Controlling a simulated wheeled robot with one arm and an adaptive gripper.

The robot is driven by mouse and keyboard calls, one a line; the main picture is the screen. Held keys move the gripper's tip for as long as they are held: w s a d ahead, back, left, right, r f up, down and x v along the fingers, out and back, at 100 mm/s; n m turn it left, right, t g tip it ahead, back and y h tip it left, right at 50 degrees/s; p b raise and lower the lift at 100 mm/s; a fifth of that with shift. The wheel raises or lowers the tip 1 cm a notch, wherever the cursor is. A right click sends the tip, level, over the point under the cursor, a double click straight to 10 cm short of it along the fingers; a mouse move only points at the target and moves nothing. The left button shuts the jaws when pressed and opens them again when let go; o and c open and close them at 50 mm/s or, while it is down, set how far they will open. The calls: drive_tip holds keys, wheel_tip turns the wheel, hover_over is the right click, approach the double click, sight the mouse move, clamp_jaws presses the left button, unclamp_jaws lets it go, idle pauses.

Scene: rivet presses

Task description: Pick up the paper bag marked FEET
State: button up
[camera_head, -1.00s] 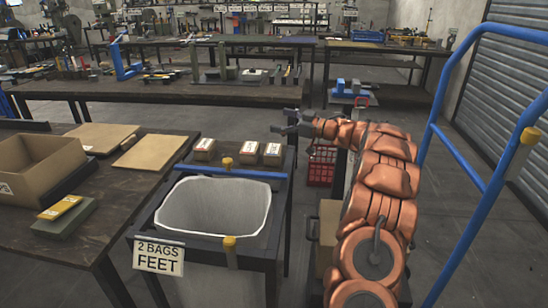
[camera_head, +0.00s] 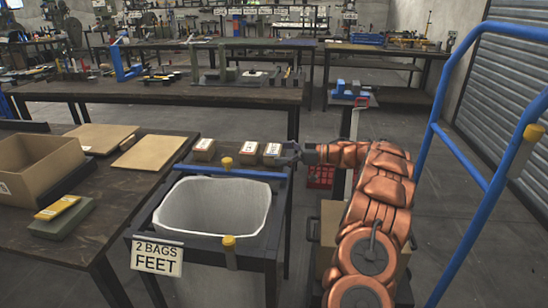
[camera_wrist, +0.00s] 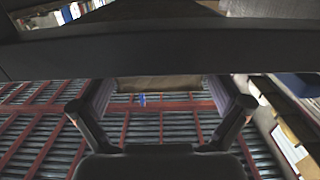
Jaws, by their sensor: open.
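Three small brown paper bags with white and red labels stand in a row behind the bin in the head view: a left bag (camera_head: 204,149), a middle bag (camera_head: 248,152) and a right bag (camera_head: 272,153). Their labels are too small to read, so I cannot tell which is marked FEET. My gripper (camera_head: 286,154) is just right of the right bag, at about its height. I cannot tell whether they touch. In the wrist view my gripper (camera_wrist: 160,108) has its two fingers wide apart. A brown surface (camera_wrist: 158,84) shows beyond them, not clearly identifiable.
A bin with a white liner (camera_head: 212,205) sits in a dark frame with a blue bar (camera_head: 235,173). A sign (camera_head: 157,257) on it reads "2 BAGS FEET". An open carton (camera_head: 40,165) stands on the left table. A blue rail (camera_head: 460,155) rises at right.

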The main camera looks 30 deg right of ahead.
drive_tip(key=shift+x, duration=1.15)
drive_tip(key=shift+c, duration=0.3)
drive_tip(key=c, duration=0.8)
